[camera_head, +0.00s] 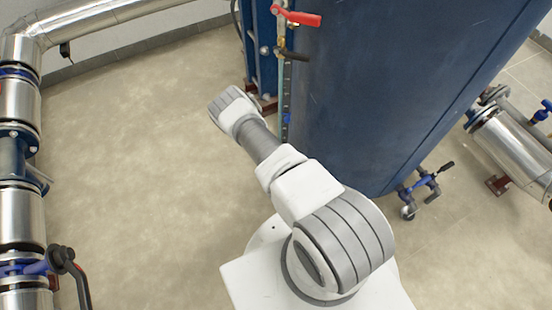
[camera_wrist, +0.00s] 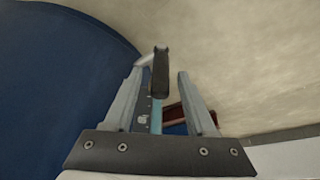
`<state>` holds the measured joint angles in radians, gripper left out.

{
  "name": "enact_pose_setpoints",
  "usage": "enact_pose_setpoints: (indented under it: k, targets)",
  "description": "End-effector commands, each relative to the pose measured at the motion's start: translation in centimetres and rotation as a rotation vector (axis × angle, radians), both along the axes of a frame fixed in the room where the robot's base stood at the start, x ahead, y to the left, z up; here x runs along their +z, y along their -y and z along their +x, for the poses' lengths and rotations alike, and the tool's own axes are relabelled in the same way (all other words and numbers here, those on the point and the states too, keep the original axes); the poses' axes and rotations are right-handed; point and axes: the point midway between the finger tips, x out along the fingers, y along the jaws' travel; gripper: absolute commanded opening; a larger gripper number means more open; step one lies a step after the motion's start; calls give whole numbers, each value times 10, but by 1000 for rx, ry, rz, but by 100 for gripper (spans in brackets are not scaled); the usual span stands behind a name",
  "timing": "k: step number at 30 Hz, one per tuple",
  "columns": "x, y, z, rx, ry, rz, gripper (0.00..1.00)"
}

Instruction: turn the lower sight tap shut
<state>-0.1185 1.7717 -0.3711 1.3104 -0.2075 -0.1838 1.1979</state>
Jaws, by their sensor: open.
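In the wrist view a black tap handle (camera_wrist: 160,72) stands upright between the fingers of my gripper (camera_wrist: 160,74). My gripper is open, with a gap showing on each side of the handle. A grey bent pipe (camera_wrist: 145,61) shows just left of the handle, and a pale blue sight gauge strip (camera_wrist: 156,118) lies below it. In the head view the gauge strip (camera_head: 286,100) runs down beside the blue exchanger, with a red lever (camera_head: 302,18) and a black lever (camera_head: 294,55) near its top. The gauge's lower end and my gripper are hidden by my arm there.
The blue exchanger body (camera_head: 385,90) stands close right of my arm, and fills the left of the wrist view (camera_wrist: 55,80). A red-brown bracket (camera_wrist: 175,114) is near the right finger. Steel pipes (camera_head: 20,150) stand far left. The floor between is clear.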

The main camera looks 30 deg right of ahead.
Motion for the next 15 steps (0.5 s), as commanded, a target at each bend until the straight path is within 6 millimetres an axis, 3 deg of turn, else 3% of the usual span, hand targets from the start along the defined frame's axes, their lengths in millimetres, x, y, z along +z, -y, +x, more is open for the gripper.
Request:
enact_pose_setpoints:
  k: [4,13,15]
  targets:
    - [0,0,0,0,0,0,56]
    - [0,0,0,1,0,0,2]
    - [0,0,0,1,0,0,0]
